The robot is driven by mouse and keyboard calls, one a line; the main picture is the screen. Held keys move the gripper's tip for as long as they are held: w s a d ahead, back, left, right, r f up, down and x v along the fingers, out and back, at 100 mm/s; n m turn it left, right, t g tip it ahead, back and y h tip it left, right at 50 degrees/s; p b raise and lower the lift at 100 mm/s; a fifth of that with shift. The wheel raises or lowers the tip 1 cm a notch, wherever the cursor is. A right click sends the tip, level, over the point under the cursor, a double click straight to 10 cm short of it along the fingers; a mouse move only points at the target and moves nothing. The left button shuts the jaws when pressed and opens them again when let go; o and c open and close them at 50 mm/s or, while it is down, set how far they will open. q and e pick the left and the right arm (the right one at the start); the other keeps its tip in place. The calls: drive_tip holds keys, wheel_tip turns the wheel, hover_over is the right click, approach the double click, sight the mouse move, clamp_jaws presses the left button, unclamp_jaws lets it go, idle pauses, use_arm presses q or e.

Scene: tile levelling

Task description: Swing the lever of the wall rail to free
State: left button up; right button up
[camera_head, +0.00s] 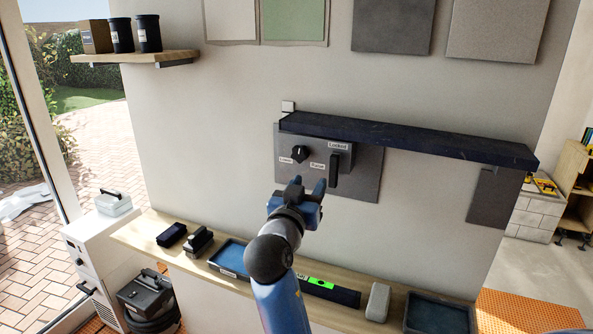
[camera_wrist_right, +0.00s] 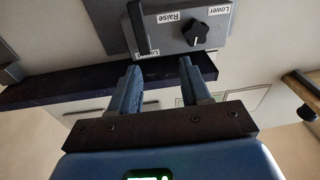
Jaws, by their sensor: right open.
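The wall rail (camera_head: 420,141) is a long dark bar across the wall, over a grey control box on a dark plate (camera_head: 365,175). My right gripper (camera_head: 309,186) is open and empty, below the knob and left of the lever, apart from both. In the upside-down right wrist view, lever (camera_wrist_right: 140,28), knob (camera_wrist_right: 195,33) and rail (camera_wrist_right: 60,86) lie beyond the open fingers (camera_wrist_right: 160,70).
A wooden ledge (camera_head: 140,235) below holds dark blocks, a blue tray (camera_head: 229,257), a level with a green window (camera_head: 321,284) and a grey block (camera_head: 378,302). A shelf (camera_head: 135,58) with dark cups is at upper left. Sample tiles hang above the rail.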

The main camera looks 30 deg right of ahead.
sight(332, 174)
drive_tip(key=shift+m+g, duration=0.7)
drive_tip(key=shift+g, duration=0.1)
drive_tip(key=w+d+p, duration=0.1)
drive_tip(key=d, duration=0.1)
drive_tip(key=w+d+f+p, duration=0.1)
drive_tip(key=d, duration=0.2)
drive_tip(key=w+d+p, duration=0.1)
drive_tip(key=w+d, duration=0.1)
drive_tip(key=d, duration=0.1)
drive_tip(key=shift+f, duration=0.25)
drive_tip(key=shift+w+d, duration=0.4)
drive_tip(key=shift+d, duration=0.15)
use_arm(q)
drive_tip(key=r, duration=0.3)
drive_tip(key=shift+s+d+r+p, duration=0.1)
drive_tip(key=shift+s+r+p, duration=0.2)
drive_tip(key=shift+r, duration=0.1)
use_arm(e)
drive_tip(key=shift+w+d+f, duration=0.1)
drive_tip(key=shift+w+d, duration=0.1)
drive_tip(key=shift+w, duration=0.1)
clamp_jaws()
